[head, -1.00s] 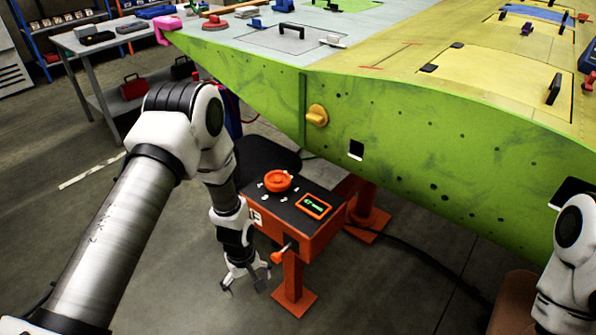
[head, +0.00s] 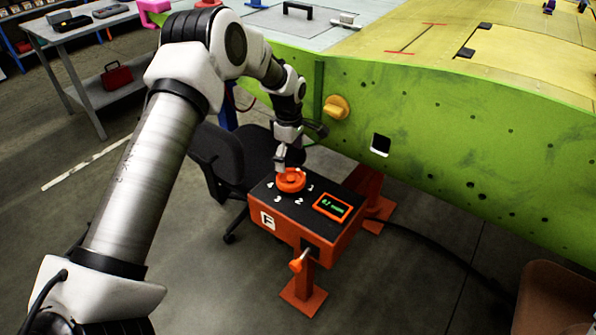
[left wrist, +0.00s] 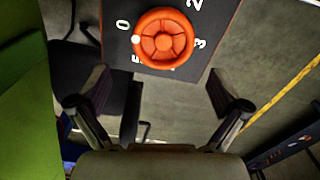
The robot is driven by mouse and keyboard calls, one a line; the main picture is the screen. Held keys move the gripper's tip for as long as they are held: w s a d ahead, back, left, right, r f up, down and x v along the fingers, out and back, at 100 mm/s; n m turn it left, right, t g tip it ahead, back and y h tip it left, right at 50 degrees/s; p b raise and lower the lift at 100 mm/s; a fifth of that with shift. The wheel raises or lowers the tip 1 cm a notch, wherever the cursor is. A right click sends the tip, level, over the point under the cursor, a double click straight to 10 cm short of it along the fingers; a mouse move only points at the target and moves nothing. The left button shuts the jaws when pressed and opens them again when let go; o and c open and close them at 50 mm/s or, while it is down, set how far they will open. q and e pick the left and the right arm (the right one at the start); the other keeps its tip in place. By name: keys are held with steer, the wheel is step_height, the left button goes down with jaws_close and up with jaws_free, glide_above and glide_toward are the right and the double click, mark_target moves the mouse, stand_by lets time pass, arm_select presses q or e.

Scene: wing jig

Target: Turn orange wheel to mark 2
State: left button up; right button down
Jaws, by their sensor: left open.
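The orange wheel (head: 291,181) lies flat on the dark top of an orange control box (head: 276,229). White marks ring it; a 2 (head: 299,201) shows on its near side. In the left wrist view the wheel (left wrist: 163,38) has spokes and a white dot at its left rim, beside the mark 0 (left wrist: 123,25). A 2 (left wrist: 193,4) is at the top right and a 3 to the right. My left gripper (head: 281,166) is above the wheel. Its open fingers (left wrist: 158,88) are empty, with the wheel ahead of them. My right gripper is out of view.
A small lit display (head: 332,207) sits on the box, right of the wheel. An orange-tipped handle (head: 297,265) sticks out in front. A black chair (head: 225,160) stands close behind left. The green wing panel (head: 450,140) with a yellow knob (head: 336,106) runs behind and to the right.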

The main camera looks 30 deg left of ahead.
mark_target(290, 177)
arm_select(q)
step_height(290, 177, down, 7)
steer(key=shift+s+d+f, duration=0.15)
steer(key=shift+s, duration=0.1)
steer(key=c, duration=0.9)
